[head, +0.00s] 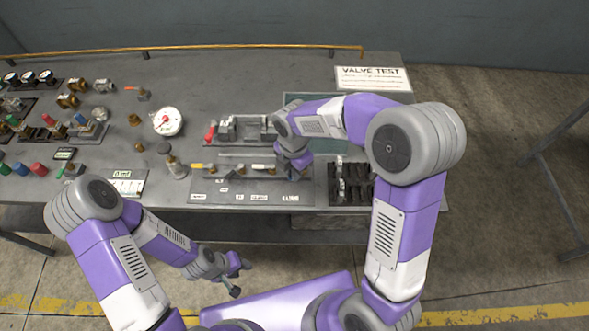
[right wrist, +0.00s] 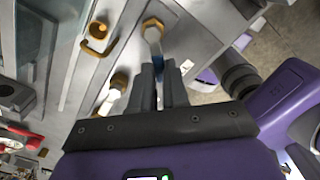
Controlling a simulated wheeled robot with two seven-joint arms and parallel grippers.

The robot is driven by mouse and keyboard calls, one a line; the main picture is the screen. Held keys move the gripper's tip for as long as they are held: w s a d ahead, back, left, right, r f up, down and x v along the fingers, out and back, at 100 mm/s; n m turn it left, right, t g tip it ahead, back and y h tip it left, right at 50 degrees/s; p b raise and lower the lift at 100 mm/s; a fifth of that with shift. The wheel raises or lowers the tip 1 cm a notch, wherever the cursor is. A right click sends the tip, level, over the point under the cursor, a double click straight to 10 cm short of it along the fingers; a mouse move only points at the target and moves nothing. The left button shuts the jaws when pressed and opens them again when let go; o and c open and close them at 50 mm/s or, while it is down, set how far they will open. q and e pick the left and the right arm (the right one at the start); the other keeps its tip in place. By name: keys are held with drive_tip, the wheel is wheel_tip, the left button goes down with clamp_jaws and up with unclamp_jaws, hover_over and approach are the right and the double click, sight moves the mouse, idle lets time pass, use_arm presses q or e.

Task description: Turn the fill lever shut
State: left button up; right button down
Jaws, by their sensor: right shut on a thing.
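The valve panel (head: 228,185) lies along the bench's front edge, with a row of levers and small labels too small to read. My right gripper (head: 293,175) is over the panel's right end. The fingers hide part of the lever. My left gripper (head: 238,277) is open and empty in front of the bench, below its edge and away from the panel.
A white gauge (head: 167,121) and a dark bottle-like fitting (head: 177,167) stand left of the panel. A red-ended fitting (head: 210,131) lies behind it. A dark rack (head: 353,182) is right of the panel. The VALVE TEST sign (head: 372,79) is at the back right.

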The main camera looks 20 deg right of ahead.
drive_tip(key=m, duration=0.1)
drive_tip(key=w+m, duration=0.1)
drive_tip(key=m+p, duration=0.1)
drive_tip(key=m, duration=0.1)
drive_tip(key=shift+w+a, duration=0.2)
drive_tip(key=shift+a, duration=0.05)
drive_tip(key=shift+w+d+m+p, duration=0.1)
drive_tip(key=shift+w+m+p, duration=0.3)
drive_tip(key=shift+m, duration=0.9)
drive_tip(key=shift+w+m+p, duration=0.15)
drive_tip(key=shift+w+m, duration=0.3)
drive_tip(key=shift+m, duration=0.85)
drive_tip(key=c, duration=1.1)
unclamp_jaws()
